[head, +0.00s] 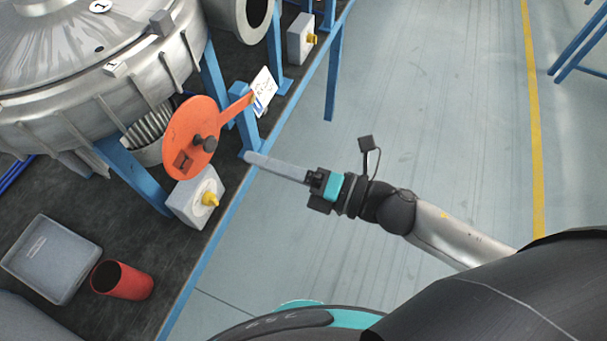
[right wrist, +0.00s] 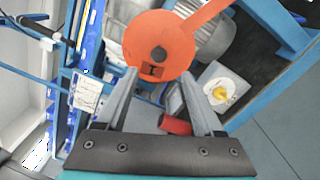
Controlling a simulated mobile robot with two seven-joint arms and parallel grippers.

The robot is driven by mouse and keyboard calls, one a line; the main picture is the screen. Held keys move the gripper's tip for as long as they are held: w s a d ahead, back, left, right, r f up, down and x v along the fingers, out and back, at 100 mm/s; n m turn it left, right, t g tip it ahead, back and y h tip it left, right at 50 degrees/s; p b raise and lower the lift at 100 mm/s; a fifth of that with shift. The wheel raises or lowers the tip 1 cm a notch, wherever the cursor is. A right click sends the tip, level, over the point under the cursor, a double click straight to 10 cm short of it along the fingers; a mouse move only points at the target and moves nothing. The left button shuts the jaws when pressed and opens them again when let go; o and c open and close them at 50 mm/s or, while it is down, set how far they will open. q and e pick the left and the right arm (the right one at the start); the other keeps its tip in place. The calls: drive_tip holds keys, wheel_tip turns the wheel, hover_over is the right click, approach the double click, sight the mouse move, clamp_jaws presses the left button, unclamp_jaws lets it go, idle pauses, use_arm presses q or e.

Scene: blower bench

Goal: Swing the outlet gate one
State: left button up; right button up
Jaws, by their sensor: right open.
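The orange round gate plate (head: 185,130) covers the outlet below the grey blower housing (head: 75,100). It has a dark knob near its middle, a dark mark below that, and an orange handle (head: 238,106) reaching up and right. My right gripper (head: 250,158) is open and empty, right of the plate and apart from it, over the bench's blue edge. In the right wrist view the plate (right wrist: 150,32) lies beyond the open fingertips (right wrist: 160,76), its handle (right wrist: 205,14) running up right. My left gripper is not in view.
A white box with a yellow knob (head: 187,205) sits below the plate; a similar box (head: 296,45) stands farther back. A white card (head: 263,88) is by the handle. A grey tray (head: 38,268) and red cup (head: 125,281) are at lower left.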

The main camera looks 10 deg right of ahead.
drive_tip(key=v, duration=0.6)
drive_tip(key=shift+b, duration=0.4)
drive_tip(key=w+d+f+m+h+b, duration=0.1)
drive_tip(key=d+f+m+h, duration=0.4)
drive_tip(key=f, duration=0.5)
drive_tip(key=d+f+m+h+b, duration=0.1)
drive_tip(key=d+f+m+h, duration=0.2)
drive_tip(key=d+f+m, duration=0.5)
drive_tip(key=w+d+f+m+h+b, duration=0.15)
drive_tip(key=f+m+h, duration=0.3)
drive_tip(key=f, duration=0.75)
drive_tip(key=s+d+f+m+g+h, duration=0.1)
drive_tip(key=s+d+f+m+g, duration=0.1)
drive_tip(key=s+f+m, duration=0.6)
drive_tip(key=s+a+f+m+g+b, duration=0.1)
drive_tip(key=s+a+f+m+g, duration=0.1)
drive_tip(key=s+f, duration=0.5)
drive_tip(key=s+a+f+m+g+h+b, duration=0.1)
drive_tip(key=s+f+g, duration=0.4)
drive_tip(key=s, duration=0.7)
wheel_tip(320, 180, down, 2)
drive_tip(key=a+m, duration=0.1)
drive_tip(key=m, duration=0.1)
drive_tip(key=shift+s+a+f+m+g, duration=0.25)
drive_tip(key=shift+a+m+g, duration=0.05)
drive_tip(key=shift+m, duration=0.05)
